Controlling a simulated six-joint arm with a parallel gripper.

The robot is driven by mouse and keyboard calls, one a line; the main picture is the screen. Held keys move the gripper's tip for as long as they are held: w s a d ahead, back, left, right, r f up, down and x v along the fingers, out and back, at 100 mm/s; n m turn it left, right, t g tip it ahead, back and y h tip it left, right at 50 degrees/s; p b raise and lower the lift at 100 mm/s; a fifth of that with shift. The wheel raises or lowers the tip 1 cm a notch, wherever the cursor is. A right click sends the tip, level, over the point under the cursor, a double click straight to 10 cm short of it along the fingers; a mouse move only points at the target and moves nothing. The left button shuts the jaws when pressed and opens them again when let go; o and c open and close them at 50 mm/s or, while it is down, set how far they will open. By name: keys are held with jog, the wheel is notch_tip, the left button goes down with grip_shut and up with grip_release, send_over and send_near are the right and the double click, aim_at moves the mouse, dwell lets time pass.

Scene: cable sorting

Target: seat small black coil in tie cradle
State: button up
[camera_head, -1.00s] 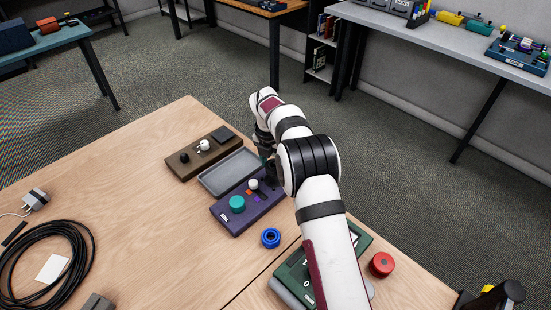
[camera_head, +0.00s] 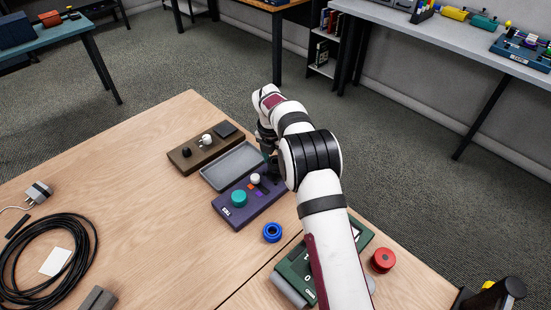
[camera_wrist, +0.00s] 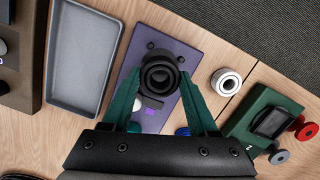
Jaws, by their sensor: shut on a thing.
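The small black coil (camera_wrist: 160,76) sits between the green fingers of my gripper (camera_wrist: 158,84) in the wrist view. The gripper is shut on it. The coil is over the far end of the purple board (camera_wrist: 185,56), and I cannot tell whether it touches the board. In the head view my gripper (camera_head: 268,158) is mostly hidden by my own arm, near the back end of the purple board (camera_head: 226,209), and the coil does not show clearly. I cannot make out the tie cradle for certain; the coil may cover it.
A grey tray (camera_head: 207,179) and a brown board (camera_head: 175,160) lie left of the purple board. A teal spool (camera_head: 239,198) stands on the purple board. A blue ring (camera_head: 272,232), a green device (camera_head: 290,271) and a red spool (camera_head: 383,260) are nearer. A cable coil (camera_head: 90,240) lies left.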

jog(key=shift+f, duration=0.9)
jog(key=shift+f, duration=0.5)
jog(key=o, duration=1.6)
jog(key=shift+c, duration=0.2)
notch_tip(320, 180, up, 6)
jog(key=shift+f, duration=0.1)
jog(key=shift+r, duration=0.6)
